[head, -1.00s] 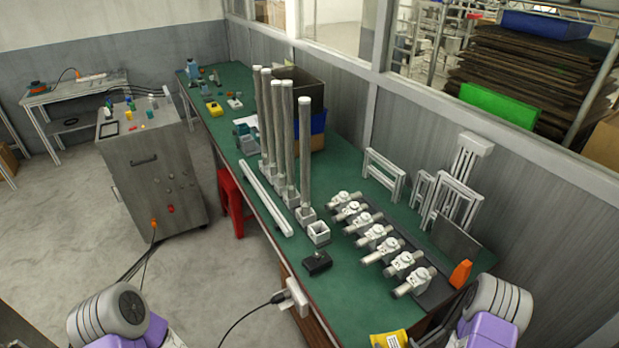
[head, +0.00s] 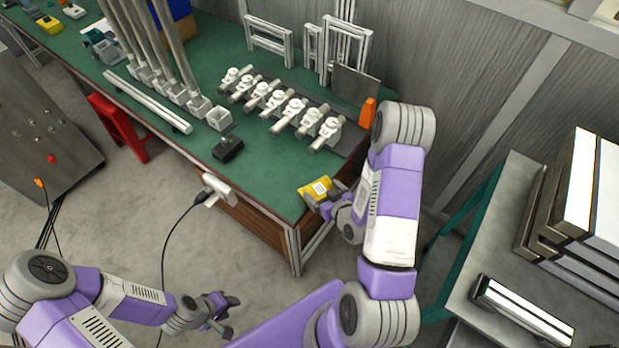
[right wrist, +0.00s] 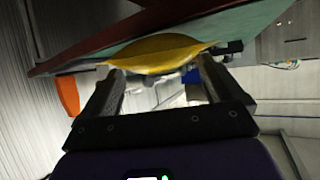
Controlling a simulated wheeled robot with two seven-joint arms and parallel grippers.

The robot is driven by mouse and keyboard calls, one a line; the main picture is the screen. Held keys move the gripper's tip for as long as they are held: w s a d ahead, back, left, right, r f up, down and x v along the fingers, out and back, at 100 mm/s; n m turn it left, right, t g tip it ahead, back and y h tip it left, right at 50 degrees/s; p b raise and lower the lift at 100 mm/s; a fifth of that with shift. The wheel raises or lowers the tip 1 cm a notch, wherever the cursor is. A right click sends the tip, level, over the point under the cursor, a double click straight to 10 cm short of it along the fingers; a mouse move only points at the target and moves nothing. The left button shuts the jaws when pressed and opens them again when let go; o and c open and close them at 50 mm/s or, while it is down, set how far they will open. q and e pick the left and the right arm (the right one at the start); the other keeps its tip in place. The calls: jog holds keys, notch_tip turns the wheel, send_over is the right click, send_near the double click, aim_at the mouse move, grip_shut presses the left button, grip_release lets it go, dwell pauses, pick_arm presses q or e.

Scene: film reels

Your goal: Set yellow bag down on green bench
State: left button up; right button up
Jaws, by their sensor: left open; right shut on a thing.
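The yellow bag (head: 316,190) has a pale label and shows at the near right corner of the green bench (head: 262,178). My right gripper (head: 328,204) is shut on it. In the right wrist view the yellow bag (right wrist: 160,54) spans the two fingertips, with the green bench top (right wrist: 240,25) close beyond it. I cannot tell whether the bag touches the bench. My left gripper (head: 228,312) is open and empty, low over the floor in front of the bench.
A black box (head: 228,149), a row of white fittings (head: 285,108) and an orange piece (head: 368,112) stand on the bench. A white power strip (head: 219,188) hangs at its front edge. A grey table (head: 500,255) with stacked cases (head: 575,200) is at the right.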

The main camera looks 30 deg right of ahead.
aim_at(317, 184)
jog(key=w+b, duration=0.2)
jog(key=b, duration=0.1)
jog(key=shift+w+d+f, duration=0.1)
jog(key=shift+w+f, duration=0.05)
jog(key=shift+w, duration=0.15)
jog(key=shift+w+r, duration=0.2)
jog(key=shift+w, duration=0.65)
jog(key=w, duration=0.4)
jog(key=shift+w+d, duration=0.15)
jog(key=shift+w+f, duration=0.1)
jog(key=shift+f, duration=0.2)
jog(key=shift+f+b, duration=0.1)
jog(key=shift+b, duration=0.25)
jog(key=shift+f, duration=0.1)
jog(key=o, duration=0.8)
